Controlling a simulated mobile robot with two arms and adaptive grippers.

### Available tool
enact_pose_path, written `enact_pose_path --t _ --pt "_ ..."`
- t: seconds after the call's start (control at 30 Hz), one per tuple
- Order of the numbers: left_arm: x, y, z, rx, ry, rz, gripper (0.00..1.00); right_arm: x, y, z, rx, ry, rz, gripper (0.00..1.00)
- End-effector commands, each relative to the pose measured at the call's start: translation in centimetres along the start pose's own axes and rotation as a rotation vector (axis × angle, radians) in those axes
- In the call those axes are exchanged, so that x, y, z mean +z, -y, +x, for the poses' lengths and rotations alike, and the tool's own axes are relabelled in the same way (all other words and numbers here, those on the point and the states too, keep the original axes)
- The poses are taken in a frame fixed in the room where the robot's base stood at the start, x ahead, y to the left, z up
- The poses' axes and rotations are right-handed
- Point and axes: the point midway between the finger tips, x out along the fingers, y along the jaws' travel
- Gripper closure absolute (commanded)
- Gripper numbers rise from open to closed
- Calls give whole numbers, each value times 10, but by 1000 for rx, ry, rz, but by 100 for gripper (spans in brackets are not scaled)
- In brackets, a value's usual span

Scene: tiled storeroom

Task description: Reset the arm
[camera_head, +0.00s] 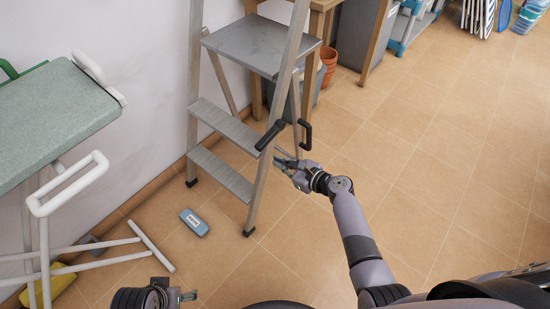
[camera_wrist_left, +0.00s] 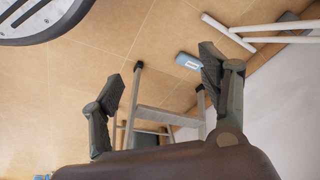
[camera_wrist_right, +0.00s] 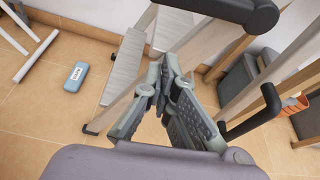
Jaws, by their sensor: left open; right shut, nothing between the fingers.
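My right arm reaches out over the floor in the head view, and its gripper (camera_head: 284,163) is beside the stepladder (camera_head: 250,48). In the right wrist view the right gripper (camera_wrist_right: 168,70) has its fingertips together with nothing between them, near the ladder's black handle. My left gripper (camera_head: 186,296) shows only in part at the bottom edge of the head view. In the left wrist view the left gripper (camera_wrist_left: 160,75) has its fingers wide apart, and the space between them is empty.
A blue box (camera_head: 194,222) lies on the tiled floor left of the ladder. An ironing board (camera_head: 50,118) with white legs stands at the left. A terracotta pot (camera_head: 328,62) and a wooden table stand behind the ladder.

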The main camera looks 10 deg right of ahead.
Motion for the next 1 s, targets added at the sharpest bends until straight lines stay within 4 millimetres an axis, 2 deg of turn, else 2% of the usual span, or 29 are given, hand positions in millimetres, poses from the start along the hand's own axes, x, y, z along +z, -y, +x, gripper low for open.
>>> enact_pose_path --t 0.2,0.4,0.77,0.87,0.97,1.0 --pt "10 -2 34 4 22 3 31 1 0 -34 -1 -2 0 100" --pt "19 -3 55 5 31 5 31 1 0 -55 0 0 0 100" --pt "22 -4 63 6 34 6 31 -2 -3 -63 5 -7 -18 100" --pt "22 -4 63 6 34 5 31 -14 -18 -67 45 -55 -147 100" --pt "22 -4 63 6 34 5 31 -39 -49 -80 142 -147 -434 100" --pt "22 -4 62 6 34 5 31 -53 -64 -88 200 -190 -585 100"
